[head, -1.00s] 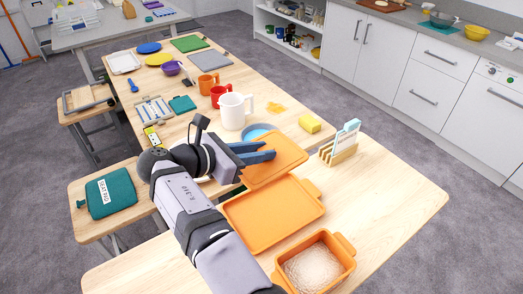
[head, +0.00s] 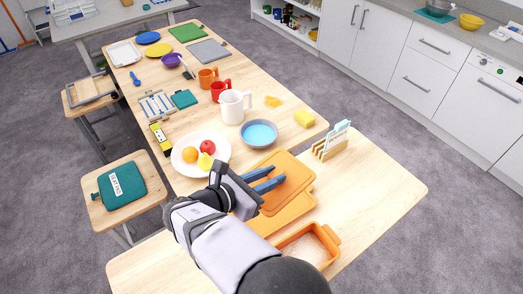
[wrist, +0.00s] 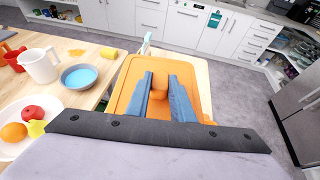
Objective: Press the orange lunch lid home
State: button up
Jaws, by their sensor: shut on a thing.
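The orange lid (head: 292,196) is a flat rounded panel with a raised grip (wrist: 159,88) in its middle. My gripper (head: 280,178) has its blue fingers on either side of that grip, shut on it. The lid hangs over the far part of the orange tray (head: 262,222), covering much of it; the gap below cannot be judged. The open orange lunch box (head: 330,233), with pale contents, stands at the near end of the tray. My arm hides part of the tray and the box's near side. In the wrist view the lid (wrist: 132,78) hides what lies under it.
A card rack (head: 331,143) stands right of the lid. A blue bowl (head: 259,133), a white fruit plate (head: 184,163), a white pitcher (head: 232,107) and a yellow sponge (head: 305,118) stand beyond. The table's right part (head: 385,185) is clear.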

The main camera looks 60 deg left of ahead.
jog(key=w+d+f+m+h, duration=0.1)
jog(key=d+f+m+h, duration=0.1)
jog(key=d+f, duration=1)
jog(key=d, duration=0.2)
jog(key=shift+w+d+h, duration=0.2)
jog(key=shift+d+h, duration=0.1)
jog(key=shift+f, duration=0.1)
jog(key=shift+f+b, duration=2.25)
jog(key=shift+f, duration=0.55)
jog(key=shift+f, duration=1.2)
jog(key=o, duration=1)
